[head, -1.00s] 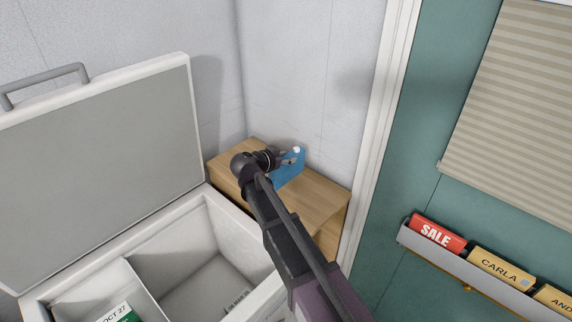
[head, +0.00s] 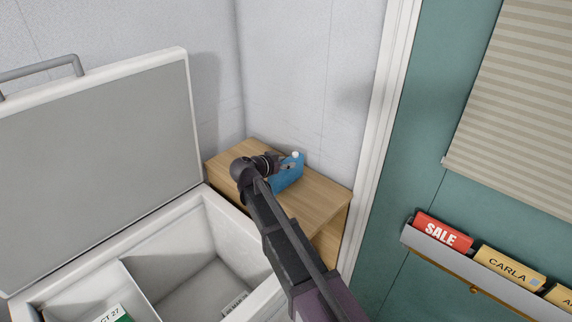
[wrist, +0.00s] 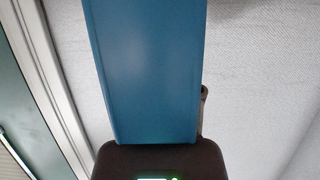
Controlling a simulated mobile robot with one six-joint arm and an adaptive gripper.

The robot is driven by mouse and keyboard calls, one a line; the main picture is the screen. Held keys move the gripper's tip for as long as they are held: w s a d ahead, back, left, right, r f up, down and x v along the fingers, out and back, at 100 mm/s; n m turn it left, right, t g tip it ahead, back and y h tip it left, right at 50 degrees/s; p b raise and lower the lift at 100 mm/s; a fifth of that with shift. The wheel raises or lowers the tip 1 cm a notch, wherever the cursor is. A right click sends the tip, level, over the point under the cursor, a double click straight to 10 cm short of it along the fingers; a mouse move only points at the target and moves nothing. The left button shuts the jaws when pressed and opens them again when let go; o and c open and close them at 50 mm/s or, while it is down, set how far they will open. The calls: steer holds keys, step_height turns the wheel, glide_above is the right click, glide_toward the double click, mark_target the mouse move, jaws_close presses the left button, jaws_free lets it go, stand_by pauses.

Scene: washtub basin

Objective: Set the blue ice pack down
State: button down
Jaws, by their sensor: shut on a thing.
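The blue ice pack (head: 287,178), with a white cap, is upright at the wooden table (head: 317,197) in the corner. My gripper (head: 287,165) is shut on its upper part. The pack's lower edge looks at or very near the tabletop; I cannot tell whether it touches. In the wrist view the blue ice pack (wrist: 145,70) fills the middle, with part of my gripper (wrist: 158,158) at the bottom. My arm hides part of the table.
An open white cooler (head: 200,215) stands to the left, its lid (head: 95,150) raised. A door frame (head: 380,130) and green wall with a card rack (head: 460,260) are at right. Bare tabletop shows right and left of the pack.

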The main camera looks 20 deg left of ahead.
steer(key=shift+f, duration=0.15)
steer(key=shift+c, duration=1.3)
jaws_free()
steer(key=shift+r, duration=0.2)
steer(key=shift+s+a+r+p, duration=0.15)
steer(key=shift+s+r+p, duration=0.15)
steer(key=shift+s, duration=0.2)
steer(key=p+v, duration=0.4)
steer(key=v, duration=0.7)
